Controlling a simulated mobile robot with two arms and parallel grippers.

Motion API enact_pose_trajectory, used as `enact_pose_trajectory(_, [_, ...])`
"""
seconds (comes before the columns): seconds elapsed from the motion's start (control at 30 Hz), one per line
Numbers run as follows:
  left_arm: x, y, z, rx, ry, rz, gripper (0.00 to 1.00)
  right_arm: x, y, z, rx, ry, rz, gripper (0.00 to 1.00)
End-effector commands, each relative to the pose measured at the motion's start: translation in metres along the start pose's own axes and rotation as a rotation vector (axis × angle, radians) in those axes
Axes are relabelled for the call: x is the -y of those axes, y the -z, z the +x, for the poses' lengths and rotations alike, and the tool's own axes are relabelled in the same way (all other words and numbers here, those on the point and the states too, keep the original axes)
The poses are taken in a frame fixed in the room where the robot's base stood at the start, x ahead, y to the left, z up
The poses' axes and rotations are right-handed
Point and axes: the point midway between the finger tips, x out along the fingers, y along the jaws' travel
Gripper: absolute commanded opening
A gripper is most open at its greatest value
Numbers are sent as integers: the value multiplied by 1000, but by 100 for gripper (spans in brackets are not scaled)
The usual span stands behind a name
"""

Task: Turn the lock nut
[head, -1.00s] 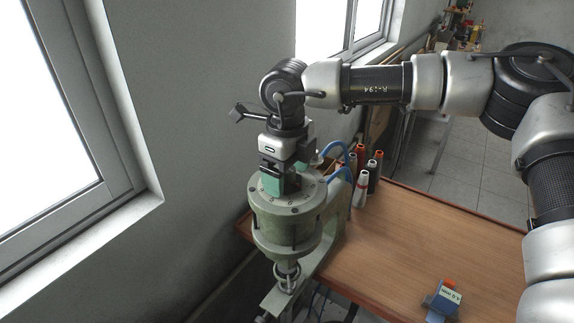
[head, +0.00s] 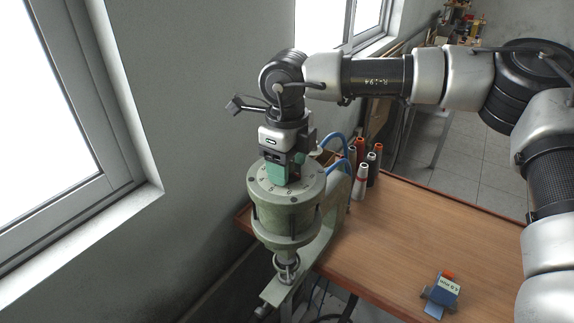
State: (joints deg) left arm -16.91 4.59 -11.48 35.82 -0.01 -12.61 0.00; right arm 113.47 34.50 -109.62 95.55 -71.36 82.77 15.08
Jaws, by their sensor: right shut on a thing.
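My right gripper (head: 282,168) points down at the top of the green pneumatic cylinder (head: 287,205), near the middle of its round, marked top plate. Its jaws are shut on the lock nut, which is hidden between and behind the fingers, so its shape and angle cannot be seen. Teal finger parts show just above the plate. My left gripper is not in view.
The cylinder stands on a green frame at the left end of a wooden table (head: 410,235), close to the grey wall. Blue hoses (head: 335,150) and several thread spools (head: 366,170) are behind it. A small blue device (head: 441,296) lies at the table's front. The table's middle is clear.

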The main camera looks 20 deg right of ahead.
Motion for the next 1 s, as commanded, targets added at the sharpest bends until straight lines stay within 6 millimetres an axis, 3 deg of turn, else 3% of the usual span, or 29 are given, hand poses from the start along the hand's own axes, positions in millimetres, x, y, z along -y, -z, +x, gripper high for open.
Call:
enact_pose_trajectory(0.5, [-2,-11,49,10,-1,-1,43,1,-1,4,5,-1,-417,32])
enact_pose_trajectory(1.0, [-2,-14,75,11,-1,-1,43,1,-1,0,6,0,-835,32])
